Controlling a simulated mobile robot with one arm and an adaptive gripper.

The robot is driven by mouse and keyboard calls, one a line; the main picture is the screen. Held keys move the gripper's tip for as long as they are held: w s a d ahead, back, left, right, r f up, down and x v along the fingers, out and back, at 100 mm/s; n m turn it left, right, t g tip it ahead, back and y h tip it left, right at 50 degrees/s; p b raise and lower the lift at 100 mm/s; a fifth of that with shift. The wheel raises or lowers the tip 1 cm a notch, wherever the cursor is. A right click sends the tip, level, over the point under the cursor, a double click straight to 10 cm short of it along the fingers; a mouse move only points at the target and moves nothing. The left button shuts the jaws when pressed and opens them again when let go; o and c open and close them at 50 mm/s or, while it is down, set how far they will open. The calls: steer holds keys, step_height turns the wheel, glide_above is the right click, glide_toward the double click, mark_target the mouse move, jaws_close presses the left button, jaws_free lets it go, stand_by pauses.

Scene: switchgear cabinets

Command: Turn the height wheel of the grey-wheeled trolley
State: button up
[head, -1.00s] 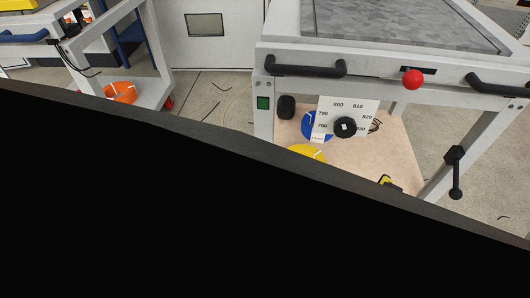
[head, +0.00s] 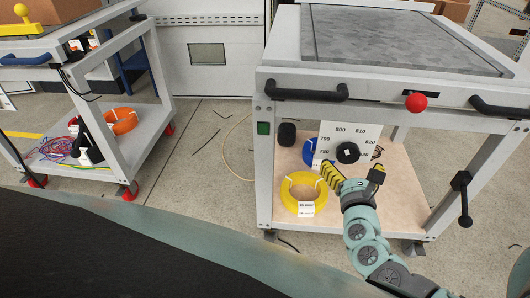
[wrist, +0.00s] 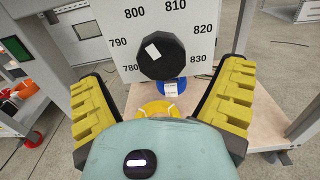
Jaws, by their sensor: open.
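The grey-framed trolley (head: 264,185) stands at the right in the head view. Its height wheel (head: 347,153) is a black knob with a white mark, in front of a white scale plate (head: 366,131) with numbers from 780 to 830. In the wrist view the wheel (wrist: 161,60) is ahead, between the yellow-padded fingers and slightly above centre. My gripper (head: 350,170) is open and empty, just in front of and below the wheel in the head view. No contact with the wheel shows.
A yellow coil (head: 289,199) and a blue coil (head: 308,152) lie on the lower shelf. A black crank (head: 462,190) hangs on the right leg; a red ball knob (head: 417,102) is on the front rail.

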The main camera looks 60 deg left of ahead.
mark_target(351, 155)
steer(key=shift+b+x, duration=0.4)
steer(key=shift+x, duration=2.35)
steer(key=shift+c, duration=0.4)
steer(key=c, duration=1.1)
steer(key=shift+d+m+b, duration=0.1)
steer(key=shift+m+b, duration=0.35)
steer(key=shift+m, duration=0.05)
steer(key=m+b, duration=0.3)
steer(key=shift+w+f+m, duration=0.1)
steer(key=shift+w+m, duration=0.05)
steer(key=shift+m, duration=0.25)
steer(key=m+b, duration=0.2)
steer(key=m, duration=0.2)
steer(key=shift+d+m, duration=0.1)
steer(key=shift+m, duration=0.2)
